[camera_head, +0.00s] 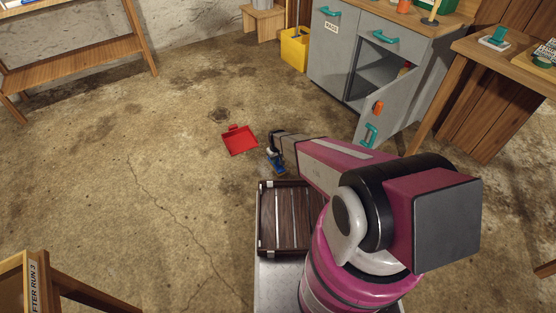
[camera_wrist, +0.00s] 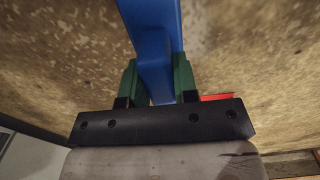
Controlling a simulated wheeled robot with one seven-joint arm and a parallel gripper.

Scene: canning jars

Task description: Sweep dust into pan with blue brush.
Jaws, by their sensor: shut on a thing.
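The red dustpan (camera_head: 239,140) lies on the concrete floor in the head view, left of my arm's end. A red sliver of the dustpan (camera_wrist: 217,97) shows beside the right finger in the wrist view. My gripper (camera_wrist: 155,62) has green fingers shut on the blue brush (camera_wrist: 152,28), one on each side of its handle. In the head view the brush (camera_head: 277,163) hangs just right of the dustpan, low over the floor; I cannot tell whether it touches. Its bristles are not clear. A dark patch (camera_head: 220,116) lies behind the dustpan; I cannot tell whether it is dust.
A grey cabinet (camera_head: 333,57) with an open door (camera_head: 389,113) stands at the back right, beside a yellow bin (camera_head: 295,48). A wooden bench (camera_head: 70,68) is at the back left. My slatted deck is in front. The floor left of the dustpan is clear.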

